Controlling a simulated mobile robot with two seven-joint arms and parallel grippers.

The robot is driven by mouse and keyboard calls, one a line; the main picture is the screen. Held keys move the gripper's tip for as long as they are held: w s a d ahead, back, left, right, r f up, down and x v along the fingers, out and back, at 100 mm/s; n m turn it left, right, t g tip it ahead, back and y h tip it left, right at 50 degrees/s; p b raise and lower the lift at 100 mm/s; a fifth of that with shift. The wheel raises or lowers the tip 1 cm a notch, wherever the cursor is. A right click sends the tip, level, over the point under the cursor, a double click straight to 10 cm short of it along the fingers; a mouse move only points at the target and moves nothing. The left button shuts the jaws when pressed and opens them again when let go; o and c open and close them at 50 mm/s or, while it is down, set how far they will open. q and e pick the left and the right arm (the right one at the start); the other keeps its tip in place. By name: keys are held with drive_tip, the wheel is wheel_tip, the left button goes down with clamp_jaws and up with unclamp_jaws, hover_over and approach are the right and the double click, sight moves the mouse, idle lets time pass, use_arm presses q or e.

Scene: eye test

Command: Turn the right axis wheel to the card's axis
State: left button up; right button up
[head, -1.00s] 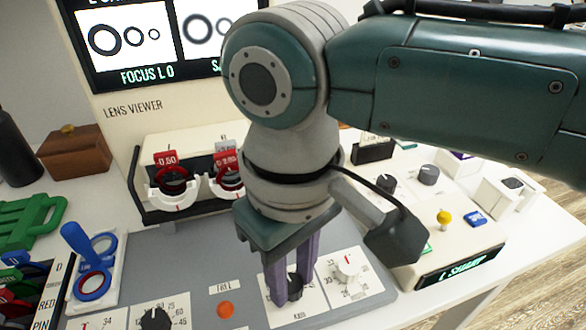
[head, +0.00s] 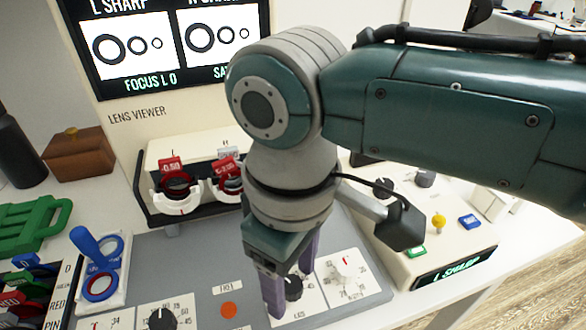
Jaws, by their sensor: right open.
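My right gripper (head: 290,285) points down over the grey panel (head: 205,272), its purple fingers open. A black knob (head: 293,288) on a white dial plate shows between the fingers; I cannot tell whether they touch it. The plate's label is too small to read surely. In the rack, a right lens holder (head: 228,182) with a red-tabbed lens stands partly behind my arm, beside a left one (head: 177,190). Another black knob (head: 162,319) sits on a numbered dial at the front left. No axis card is clearly readable. My left gripper is out of view.
The viewer screen (head: 163,88) reads L SHARP and FOCUS L 0. A white knob (head: 345,267) sits right of my fingers, an orange button (head: 229,310) left. A blue-handled tool (head: 88,243) stands at the left. My right arm hides much of the right side.

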sight(292, 284)
wheel_tip(292, 284, up, 10)
drive_tip(key=p, duration=0.2)
drive_tip(key=shift+p, duration=0.3)
